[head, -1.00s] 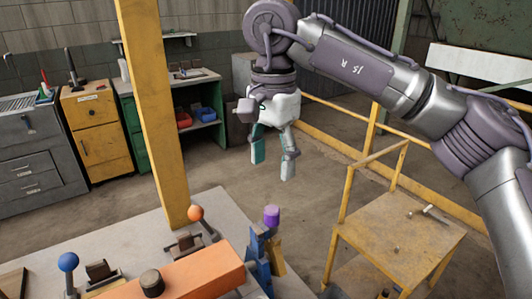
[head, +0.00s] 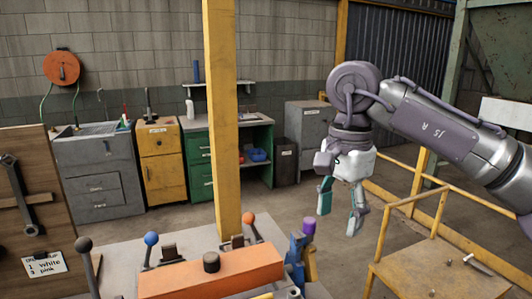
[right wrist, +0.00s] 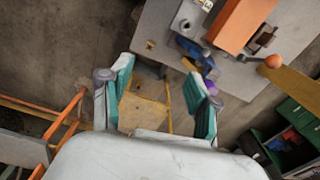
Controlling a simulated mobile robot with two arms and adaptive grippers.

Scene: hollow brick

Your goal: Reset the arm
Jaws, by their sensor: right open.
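My right gripper (head: 340,208) hangs at the right of the head view, fingers pointing down, open with nothing between them. It is in the air beyond the bench's right end and the yellow stand. In the right wrist view its teal-padded fingers (right wrist: 158,100) are spread apart, with the floor and a yellow stand far below. My left gripper is in neither view now.
A grey bench (head: 118,262) holds an orange beam (head: 212,279), levers with blue (head: 151,239) and orange (head: 248,218) balls, and a blue clamp-like part (head: 296,258). A yellow post (head: 221,120) rises behind. A yellow stand (head: 425,270) is at right. Cabinets line the wall.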

